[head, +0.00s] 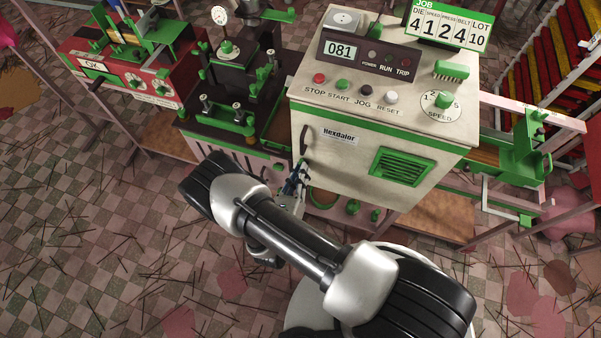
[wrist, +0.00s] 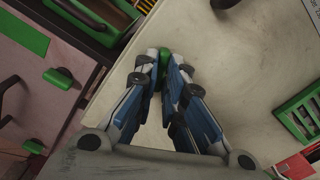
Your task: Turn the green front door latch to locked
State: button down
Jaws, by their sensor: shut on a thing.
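The green front door latch (wrist: 164,56) shows at the tips of my gripper (wrist: 162,72) in the wrist view. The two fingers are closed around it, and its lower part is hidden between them. The latch sits on the cream front door (wrist: 220,75) of the machine cabinet. In the head view my gripper (head: 294,183) is at the left side of the cabinet front (head: 345,160), below the dark door handle (head: 303,141). The latch is hidden there by my gripper and arm. I cannot tell which way the latch is turned.
A green vent (head: 402,167) is on the cabinet front, right of my gripper. The control panel (head: 375,75) with buttons and a speed dial is above. A dark extruder press (head: 235,90) stands to the left. Thin sticks lie on the checkered floor (head: 90,200).

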jog(key=m, duration=0.8)
jog(key=shift+m, duration=0.4)
dwell(0.4)
jog(key=c, duration=1.7)
grip_release()
jog(key=v, duration=1.2)
